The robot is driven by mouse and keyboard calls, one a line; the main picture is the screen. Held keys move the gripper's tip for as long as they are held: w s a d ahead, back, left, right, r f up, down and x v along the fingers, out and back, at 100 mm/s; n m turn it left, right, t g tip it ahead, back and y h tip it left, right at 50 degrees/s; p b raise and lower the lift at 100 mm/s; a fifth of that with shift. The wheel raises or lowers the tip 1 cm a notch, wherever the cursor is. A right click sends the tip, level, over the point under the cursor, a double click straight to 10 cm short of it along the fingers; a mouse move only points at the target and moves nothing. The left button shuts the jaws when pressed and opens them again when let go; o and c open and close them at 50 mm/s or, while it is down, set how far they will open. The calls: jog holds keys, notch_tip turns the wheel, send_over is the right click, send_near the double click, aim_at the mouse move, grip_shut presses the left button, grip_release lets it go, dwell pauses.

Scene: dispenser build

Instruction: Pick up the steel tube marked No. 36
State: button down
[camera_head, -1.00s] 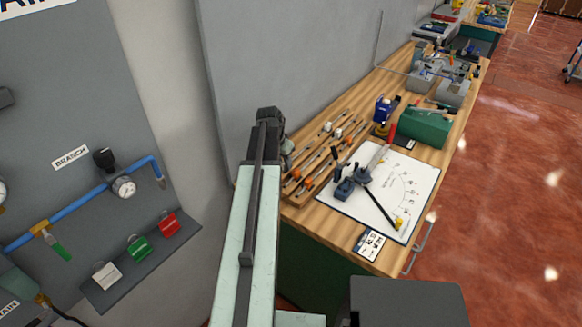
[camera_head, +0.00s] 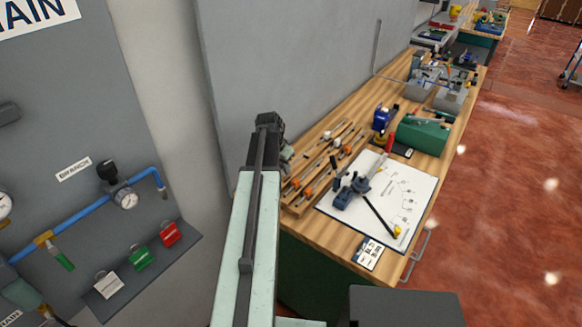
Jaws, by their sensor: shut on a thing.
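My arm rises through the middle of the view and ends in a dark wrist with my gripper (camera_head: 268,122), near the left edge of the workbench (camera_head: 330,245). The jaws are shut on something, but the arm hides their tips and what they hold. No No. 36 marking is readable, so I cannot tell which is the steel tube.
A white drawing sheet (camera_head: 420,205) carries a dark blue tool (camera_head: 350,190). A green box (camera_head: 422,135) and a blue device (camera_head: 382,118) stand behind it. Red floor (camera_head: 520,210) is clear at right.

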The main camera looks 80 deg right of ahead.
jog(key=shift+r+p, duration=2.25)
jog(key=shift+r, duration=0.2)
jog(key=shift+r, duration=0.1)
